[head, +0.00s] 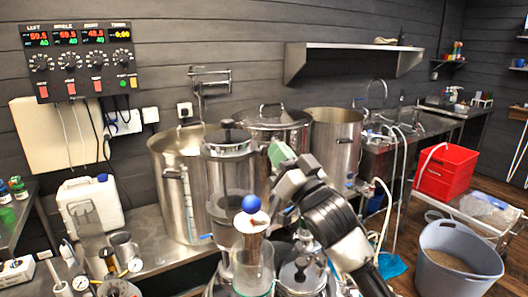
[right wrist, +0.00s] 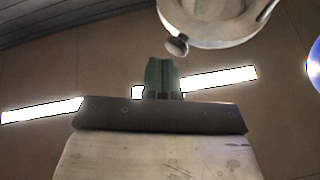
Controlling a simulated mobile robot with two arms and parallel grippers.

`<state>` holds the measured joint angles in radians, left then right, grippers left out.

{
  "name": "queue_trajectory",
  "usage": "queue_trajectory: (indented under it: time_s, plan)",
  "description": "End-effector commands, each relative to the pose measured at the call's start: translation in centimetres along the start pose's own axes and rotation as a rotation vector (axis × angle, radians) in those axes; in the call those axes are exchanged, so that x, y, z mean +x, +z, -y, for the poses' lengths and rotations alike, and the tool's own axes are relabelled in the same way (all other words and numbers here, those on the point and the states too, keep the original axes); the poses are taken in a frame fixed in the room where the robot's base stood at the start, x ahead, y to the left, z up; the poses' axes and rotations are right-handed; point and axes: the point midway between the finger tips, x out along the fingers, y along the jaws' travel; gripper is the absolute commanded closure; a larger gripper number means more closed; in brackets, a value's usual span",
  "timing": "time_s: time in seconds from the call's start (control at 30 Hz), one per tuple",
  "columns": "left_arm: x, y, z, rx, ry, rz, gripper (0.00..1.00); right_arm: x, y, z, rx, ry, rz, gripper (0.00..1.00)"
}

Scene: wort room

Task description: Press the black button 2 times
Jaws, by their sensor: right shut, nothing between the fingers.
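I cannot pick out a distinct black button in either view. A black control panel (head: 81,61) hangs on the wall at the upper left, with red displays, black knobs, red buttons and small green and yellow buttons. My right gripper (head: 278,153) is shut and empty, its green fingers raised in front of the large steel pots. It is well to the right of the panel and apart from it. Its green fingers also show shut in the right wrist view (right wrist: 163,78). My left gripper is not in view.
A clear cylinder with a dark lid (head: 228,138) and a blue ball (head: 251,204) stand close left of my right arm. Steel pots (head: 335,140) line the bench behind. A white canister (head: 91,205) is at left; a red crate (head: 445,171) and grey tub (head: 456,262) are at right.

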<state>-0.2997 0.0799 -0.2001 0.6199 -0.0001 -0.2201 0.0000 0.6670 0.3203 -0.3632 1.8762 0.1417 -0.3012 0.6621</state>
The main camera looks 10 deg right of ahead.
Motion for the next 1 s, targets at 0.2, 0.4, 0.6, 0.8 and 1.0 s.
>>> queue_trajectory:
  time_s: [0.2,0.4,0.6,0.8,1.0]
  plan:
    - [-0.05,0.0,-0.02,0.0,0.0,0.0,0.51,0.15,0.1,0.09,0.0,0.0,0.0,1.0]
    - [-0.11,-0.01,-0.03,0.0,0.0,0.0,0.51,0.33,0.23,0.21,0.0,0.0,0.0,1.0]
    - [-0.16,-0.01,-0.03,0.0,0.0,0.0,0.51,0.5,0.36,0.35,0.0,0.0,0.0,1.0]
    - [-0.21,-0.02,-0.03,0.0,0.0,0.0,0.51,0.67,0.48,0.47,0.0,0.0,0.0,1.0]
    - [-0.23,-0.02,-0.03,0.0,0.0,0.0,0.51,0.78,0.57,0.56,0.0,0.0,0.0,1.0]
